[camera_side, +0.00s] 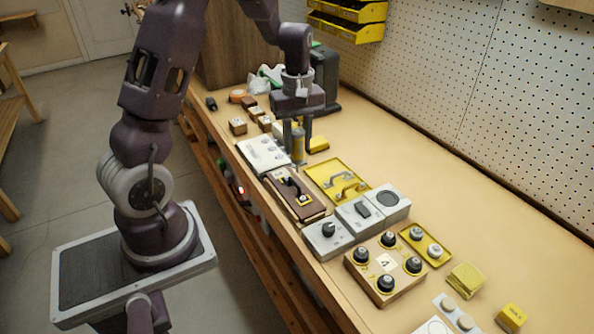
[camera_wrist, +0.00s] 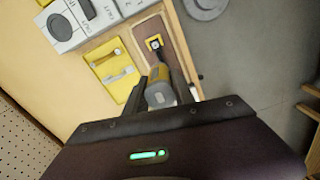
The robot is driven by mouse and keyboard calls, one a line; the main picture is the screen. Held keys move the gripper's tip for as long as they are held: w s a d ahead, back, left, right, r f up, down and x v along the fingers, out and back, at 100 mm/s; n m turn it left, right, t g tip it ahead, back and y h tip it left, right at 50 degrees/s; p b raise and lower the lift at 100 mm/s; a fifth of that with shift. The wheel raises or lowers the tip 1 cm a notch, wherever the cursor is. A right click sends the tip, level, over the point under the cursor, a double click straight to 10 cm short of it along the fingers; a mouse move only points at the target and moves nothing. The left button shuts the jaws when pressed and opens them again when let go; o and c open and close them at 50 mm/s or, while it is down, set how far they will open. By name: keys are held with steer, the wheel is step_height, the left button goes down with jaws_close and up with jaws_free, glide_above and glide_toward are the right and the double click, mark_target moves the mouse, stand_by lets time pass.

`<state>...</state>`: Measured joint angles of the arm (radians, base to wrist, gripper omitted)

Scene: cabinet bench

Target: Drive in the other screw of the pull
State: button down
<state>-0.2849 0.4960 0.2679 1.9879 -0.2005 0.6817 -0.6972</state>
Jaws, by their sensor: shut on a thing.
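My gripper (camera_side: 299,150) is shut on a grey and yellow driver (camera_side: 298,143), held upright above the bench. In the wrist view the driver (camera_wrist: 160,90) sits between the two dark fingers. The brown wooden panel (camera_side: 280,187) lies on the bench just in front of the gripper. A dark pull (camera_side: 291,186) lies on it, with a small yellow piece at its near end. The driver's tip looks clear of the panel; the screws are too small to make out.
A yellow tray (camera_side: 318,170) with metal handles lies right of the panel. A white plate (camera_side: 262,152) is beside the driver. Grey switch boxes (camera_side: 325,240) and a wooden knob board (camera_side: 378,292) stand nearer the camera.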

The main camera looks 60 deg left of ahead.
steer(key=a+f, duration=0.4)
steer(key=a, duration=0.1)
steer(key=shift+s+a+f, duration=0.15)
steer(key=shift+a+f, duration=0.05)
steer(key=shift+f, duration=0.2)
steer(key=shift+f, duration=0.7)
stand_by(2.4)
step_height(320, 180, up, 6)
stand_by(0.7)
